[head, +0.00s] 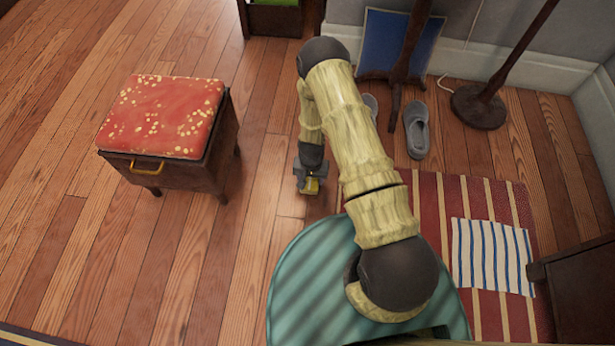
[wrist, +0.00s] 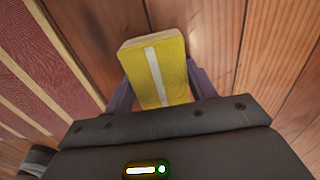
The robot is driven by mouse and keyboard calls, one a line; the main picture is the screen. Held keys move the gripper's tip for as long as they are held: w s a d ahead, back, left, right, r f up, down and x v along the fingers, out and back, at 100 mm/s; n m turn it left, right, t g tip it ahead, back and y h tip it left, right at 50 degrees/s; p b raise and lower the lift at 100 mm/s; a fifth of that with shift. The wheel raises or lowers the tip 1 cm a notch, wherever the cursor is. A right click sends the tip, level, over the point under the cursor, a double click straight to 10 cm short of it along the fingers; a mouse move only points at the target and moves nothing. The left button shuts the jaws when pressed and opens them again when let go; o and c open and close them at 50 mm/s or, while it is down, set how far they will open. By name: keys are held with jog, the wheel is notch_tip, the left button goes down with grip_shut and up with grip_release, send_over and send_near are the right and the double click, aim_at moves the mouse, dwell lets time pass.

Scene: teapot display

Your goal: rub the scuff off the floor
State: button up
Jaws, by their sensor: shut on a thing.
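My gripper (head: 309,180) is low over the wooden floor, right of the red-topped stool in the head view. It is shut on a yellow block (wrist: 155,68) with a white stripe, which looks like a sponge or eraser. In the wrist view the fingers hold the block by its sides, with the floor (wrist: 270,50) beyond it. A small part of the yellow block also shows in the head view (head: 311,187). I cannot tell whether the block touches the floor. No scuff shows clearly in either view; the block or my arm may hide it.
A stool (head: 165,117) with a red spotted cushion stands at left. A striped red rug (head: 420,190) bears a blue-striped cloth (head: 490,255) at right. Grey slippers (head: 417,130), a blue panel (head: 380,45) and a stand base (head: 478,106) are near the wall. Floor between stool and gripper is clear.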

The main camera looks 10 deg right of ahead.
jog(key=shift+s+d+f, duration=0.1)
jog(key=shift+d+f, duration=0.1)
jog(key=shift+d, duration=0.25)
jog(key=shift+s+d, duration=0.1)
jog(key=shift+d, duration=0.3)
jog(key=shift+s+d+r, duration=0.1)
jog(key=shift+s+d, duration=0.15)
jog(key=shift+d, duration=0.45)
notch_tip(320, 180, up, 2)
jog(key=shift+d+r+p, duration=0.1)
jog(key=shift+r+p, duration=0.1)
jog(key=shift+p, duration=0.9)
jog(key=shift+r+p, duration=0.3)
jog(key=shift+r, duration=0.1)
notch_tip(320, 180, up, 5)
jog(key=p, duration=0.4)
jog(key=shift+p, duration=0.35)
